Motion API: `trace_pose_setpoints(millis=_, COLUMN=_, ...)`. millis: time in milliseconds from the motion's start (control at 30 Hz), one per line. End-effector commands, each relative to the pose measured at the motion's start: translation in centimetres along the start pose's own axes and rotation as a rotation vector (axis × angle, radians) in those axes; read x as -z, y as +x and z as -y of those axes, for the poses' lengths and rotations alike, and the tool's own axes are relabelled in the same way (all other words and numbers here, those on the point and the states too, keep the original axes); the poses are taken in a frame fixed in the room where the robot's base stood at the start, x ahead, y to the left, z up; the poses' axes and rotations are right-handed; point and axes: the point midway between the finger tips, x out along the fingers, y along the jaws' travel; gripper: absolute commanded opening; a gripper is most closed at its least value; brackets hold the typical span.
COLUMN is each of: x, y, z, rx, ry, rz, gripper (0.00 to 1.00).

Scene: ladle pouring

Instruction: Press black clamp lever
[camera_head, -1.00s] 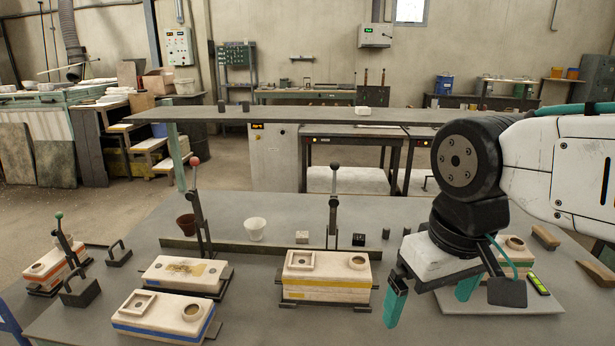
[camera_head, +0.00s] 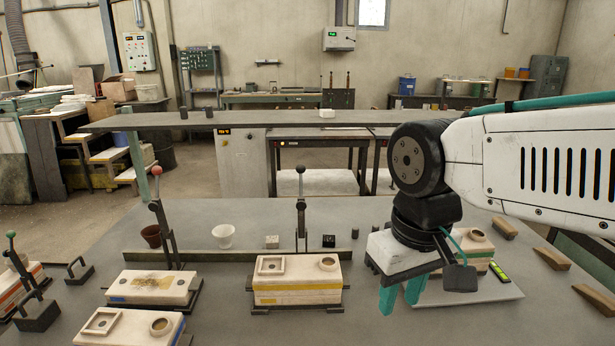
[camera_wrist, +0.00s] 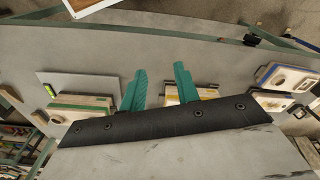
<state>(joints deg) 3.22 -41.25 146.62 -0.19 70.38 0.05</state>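The black-knobbed clamp lever (camera_head: 301,205) stands nearly upright behind the yellow-striped mold block (camera_head: 296,285). A red-knobbed lever (camera_head: 162,215) stands further left, and a green-knobbed lever (camera_head: 25,265) leans at the far left. My gripper (camera_head: 401,293) points down to the right of the yellow-striped block, apart from the black-knobbed lever. Its two teal fingers are apart with nothing seen between them. In the wrist view my gripper (camera_wrist: 160,70) also shows a gap between its fingers. I cannot make out the black-knobbed lever in the wrist view.
A green-striped block (camera_head: 477,250) stands behind my gripper on a light plate (camera_head: 470,292). A low rail (camera_head: 230,252) runs behind the blocks. A white cup (camera_head: 223,236), a brown cup (camera_head: 151,235) and small dark cubes stand near it.

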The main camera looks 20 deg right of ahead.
Motion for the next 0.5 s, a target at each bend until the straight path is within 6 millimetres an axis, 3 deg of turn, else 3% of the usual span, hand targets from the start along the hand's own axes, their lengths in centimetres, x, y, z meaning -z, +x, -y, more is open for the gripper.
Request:
trace_pose_setpoints(millis=33, x=0.4, y=0.5, z=-0.6, rx=0.001, ry=0.034, rz=0.032, gripper=0.17)
trace_pose_setpoints(millis=100, x=1.2, y=1.0, z=-0.8, rx=0.034, ry=0.093, rz=0.072, gripper=0.0)
trace_pose_setpoints(millis=267, x=4.3, y=2.1, z=-0.3, rx=0.2, ry=0.266, rz=0.142, gripper=0.0)
trace_pose_setpoints(millis=500, x=11.9, y=2.9, z=0.1, rx=0.539, ry=0.557, rz=0.15, gripper=0.0)
